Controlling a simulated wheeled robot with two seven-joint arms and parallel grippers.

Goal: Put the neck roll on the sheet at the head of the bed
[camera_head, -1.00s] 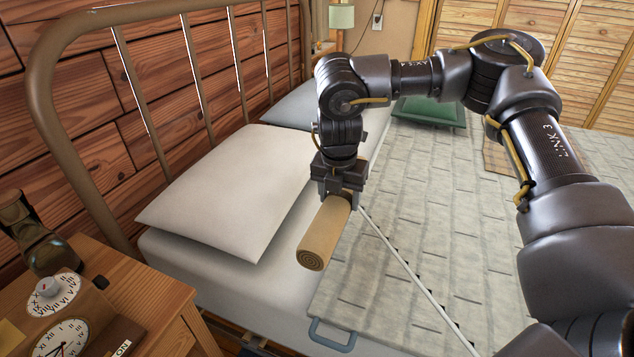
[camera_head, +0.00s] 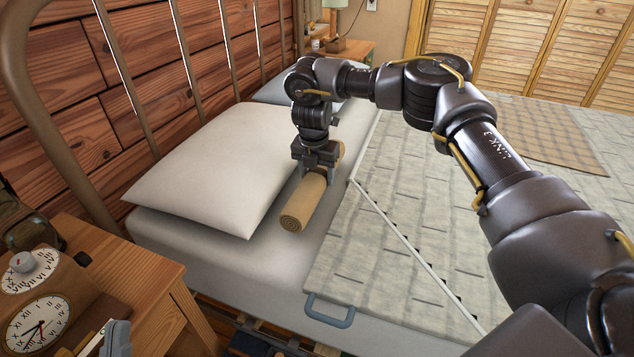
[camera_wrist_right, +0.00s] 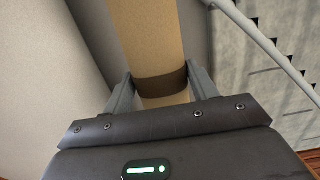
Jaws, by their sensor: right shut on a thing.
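The neck roll (camera_head: 297,216) is a tan cylinder with a spiral end. It lies lengthwise along the strip of white sheet (camera_head: 268,262) between the white pillow and the quilt. It is on the sheet or just above it; I cannot tell which. My right gripper (camera_head: 317,178) points down and is shut on the roll near its far part. In the right wrist view the roll (camera_wrist_right: 151,45) passes between the two fingers, with a dark brown band at the grip. My left gripper is not in view.
The white pillow (camera_head: 210,165) lies left of the roll, against the metal headboard rails. The grey quilt (camera_head: 400,240), with a pale edge strip, lies right. A wooden nightstand (camera_head: 150,285) with clocks stands front left. A second pillow (camera_head: 270,92) lies further back.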

